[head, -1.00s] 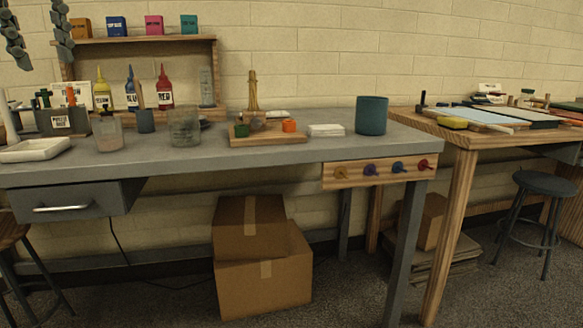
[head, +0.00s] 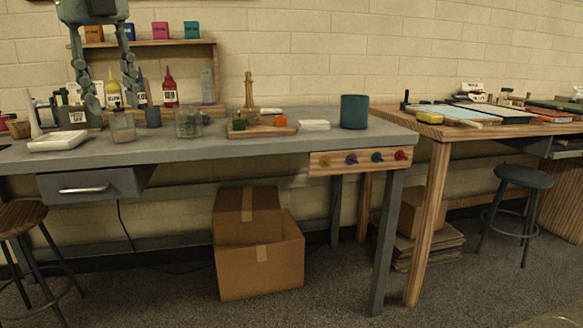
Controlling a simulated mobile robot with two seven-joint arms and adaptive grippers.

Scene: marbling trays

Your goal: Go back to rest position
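My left gripper (head: 117,100) hangs down at the upper left of the head view. Its two grey fingers are spread apart and I see nothing held between them. It shows in front of the shelf and bottles at the back of the grey workbench (head: 240,150). Its fingertips overlap a clear beaker and dark holder in the picture; I cannot tell how close they are. My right gripper is not in view.
A wooden table (head: 430,130) stands at right. Cardboard boxes (head: 258,270) are under the bench. A wooden stool (head: 22,217) is at left.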

